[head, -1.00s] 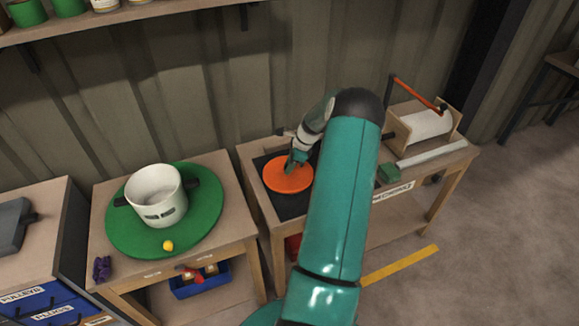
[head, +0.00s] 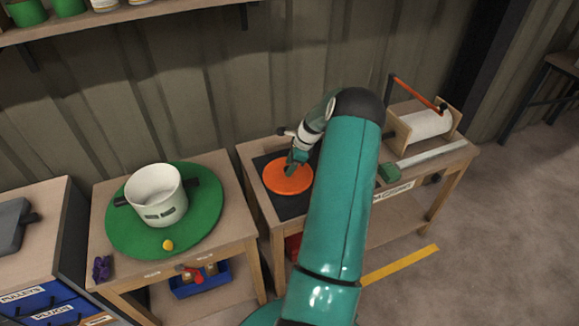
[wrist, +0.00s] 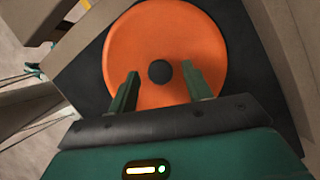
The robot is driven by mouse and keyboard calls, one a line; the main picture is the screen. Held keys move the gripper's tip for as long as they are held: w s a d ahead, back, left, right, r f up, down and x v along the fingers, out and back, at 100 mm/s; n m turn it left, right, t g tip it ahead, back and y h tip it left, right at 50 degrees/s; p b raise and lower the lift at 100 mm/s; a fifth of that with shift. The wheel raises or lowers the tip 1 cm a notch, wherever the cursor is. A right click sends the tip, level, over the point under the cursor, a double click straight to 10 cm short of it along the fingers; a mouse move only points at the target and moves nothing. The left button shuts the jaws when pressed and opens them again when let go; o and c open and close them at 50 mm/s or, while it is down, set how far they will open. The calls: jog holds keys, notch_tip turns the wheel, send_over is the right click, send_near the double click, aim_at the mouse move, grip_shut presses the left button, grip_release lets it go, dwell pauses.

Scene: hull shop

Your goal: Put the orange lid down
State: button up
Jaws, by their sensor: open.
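The orange lid (head: 287,179) lies flat on a dark mat (head: 292,207) on the right-hand bench. In the wrist view the lid (wrist: 165,35) shows a dark round knob (wrist: 160,71) at its middle. My gripper (head: 294,166) is over the lid. In the wrist view its two fingers (wrist: 158,82) are spread apart, one on each side of the knob, with clear gaps, so it is open and holds nothing. A white pot (head: 155,194) with dark handles stands uncovered on a round green board (head: 122,232) on the bench to the left.
A yellow ball (head: 168,245) sits on the green board before the pot. A roller with an orange crank (head: 425,127) and a green block (head: 388,173) stand right of my arm. A blue bin (head: 200,284) is below the left bench top.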

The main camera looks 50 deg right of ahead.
jog(key=v, duration=1.1)
jog(key=w+a+r+n+h, duration=0.1)
jog(key=w+a+r+n, duration=0.1)
jog(key=a+r+n, duration=0.6)
jog(key=w+a+r+n+g+h, duration=0.15)
jog(key=a+r, duration=0.35)
jog(key=a, duration=0.7)
jog(key=w+a+r+n+t, duration=0.1)
jog(key=w+a+r+n, duration=0.2)
jog(key=a+r+n, duration=0.5)
jog(key=s+a+r+n+t, duration=0.1)
jog(key=s+a+n, duration=0.4)
jog(key=s+a, duration=0.3)
jog(key=s+a+r+n+t, duration=0.1)
jog(key=s+a+n, duration=0.5)
jog(key=a, duration=1)
jog(key=s+r, duration=0.1)
jog(key=s, duration=0.1)
jog(key=shift+s, duration=0.25)
jog(key=shift+r+t, duration=0.15)
jog(key=shift+t, duration=0.1)
jog(key=shift+c, duration=0.4)
jog(key=shift+c, duration=1.1)
jog(key=shift+d, duration=0.1)
